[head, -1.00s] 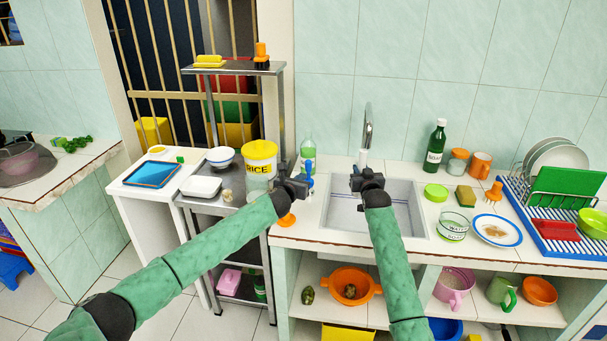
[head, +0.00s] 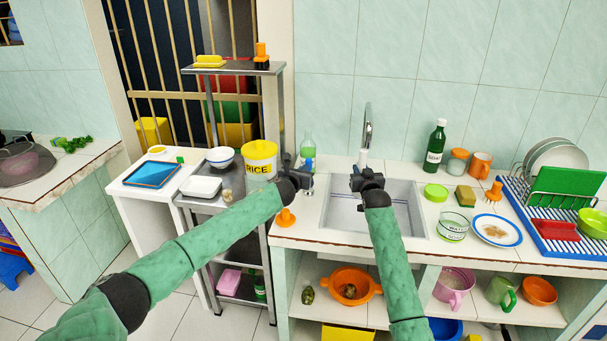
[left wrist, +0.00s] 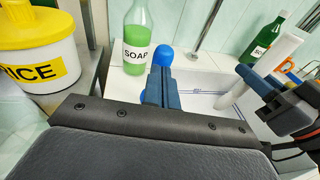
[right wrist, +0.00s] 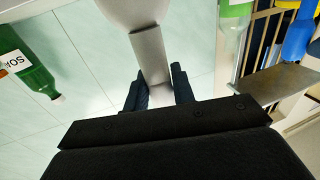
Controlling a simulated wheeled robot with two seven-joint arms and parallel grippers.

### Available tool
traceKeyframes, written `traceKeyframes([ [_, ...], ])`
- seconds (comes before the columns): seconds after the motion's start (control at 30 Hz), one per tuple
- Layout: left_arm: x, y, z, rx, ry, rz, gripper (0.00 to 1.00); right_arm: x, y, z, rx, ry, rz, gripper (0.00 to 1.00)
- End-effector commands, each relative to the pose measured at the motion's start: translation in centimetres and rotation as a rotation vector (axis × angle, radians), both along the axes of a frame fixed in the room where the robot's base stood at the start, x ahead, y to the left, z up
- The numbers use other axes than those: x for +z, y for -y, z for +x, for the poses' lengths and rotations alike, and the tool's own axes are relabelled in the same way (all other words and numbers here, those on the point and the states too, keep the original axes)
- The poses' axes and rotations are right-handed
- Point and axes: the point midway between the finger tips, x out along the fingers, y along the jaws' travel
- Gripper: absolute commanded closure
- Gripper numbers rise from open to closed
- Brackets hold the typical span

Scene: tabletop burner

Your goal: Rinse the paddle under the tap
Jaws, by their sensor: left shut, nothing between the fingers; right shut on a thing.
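The paddle (right wrist: 148,52), pale with a grey handle, is held between the fingers of my right gripper (head: 364,174), over the back left of the sink (head: 405,215). Its white part (head: 363,157) shows just below the chrome tap (head: 368,125); I cannot tell if water runs. It also shows in the left wrist view (left wrist: 285,53). My left gripper (head: 303,179) is shut and empty left of the sink. A blue-topped fixture (head: 309,164) stands right behind its fingertips and shows in the left wrist view (left wrist: 163,56); contact is unclear.
A soap bottle (head: 308,147) and a rice tub (head: 261,156) stand close to my left gripper. An orange item (head: 286,217) sits at the counter's front left. A sponge (head: 465,196), green lid (head: 436,192), plate (head: 497,230) and dish rack (head: 555,225) stand right of the sink.

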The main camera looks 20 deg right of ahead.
Motion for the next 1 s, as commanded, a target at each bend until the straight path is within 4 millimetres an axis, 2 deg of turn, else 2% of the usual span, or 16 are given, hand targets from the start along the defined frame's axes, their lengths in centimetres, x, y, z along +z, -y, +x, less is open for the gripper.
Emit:
traceKeyframes([
  [0.13,0.3,0.3,0.4,-0.001,0.001,0.001,1.0,0.0,0.0,0.0,0.0,0.0,0.0,0.97],
  [0.5,0.2,-0.2,-0.1,0.0,0.0,0.0,1.0,0.0,0.0,0.0,0.0,0.0,0.0,0.97],
  [0.77,0.1,-2.5,-2.5,-0.002,0.0,0.001,1.0,0.0,0.0,0.0,0.0,0.0,0.0,0.97],
  [1.0,1.3,-5.1,-5.1,-0.001,0.001,0.001,1.0,0.0,0.0,0.0,0.0,0.0,0.0,0.97],
])
